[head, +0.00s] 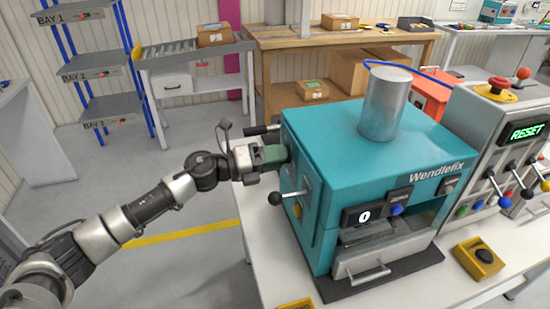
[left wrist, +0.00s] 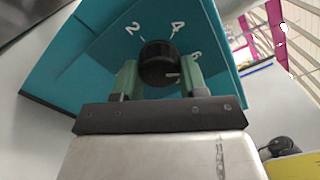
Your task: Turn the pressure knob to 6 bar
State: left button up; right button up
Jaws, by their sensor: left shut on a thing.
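The pressure knob (left wrist: 156,58) is black and round, on the teal side of the machine, in the left wrist view. Around it the numbers 2, 4 and 6 (left wrist: 196,57) are printed. A short pale mark on the knob lies towards its right side, a little below the 6 in the picture. My left gripper (left wrist: 159,76) is shut on the knob, with one green finger on each side. In the head view my left gripper (head: 277,157) is against the machine's left side and hides the knob. My right gripper is not in view.
The teal Wendlefix machine (head: 325,130) stands on a white table (head: 262,235); its display (head: 363,215) reads 0. A black-knobbed lever (head: 276,198) sticks out just below my left gripper. A control box (head: 500,130) showing RESET stands right. A yellow tray (head: 470,262) lies in front.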

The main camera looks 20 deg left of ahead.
pick_arm(q)
jog(key=shift+f, duration=0.1)
jog(key=o, duration=0.9)
jog(key=b+v, duration=0.3)
jog(key=v, duration=0.8)
jog(key=shift+d, duration=0.1)
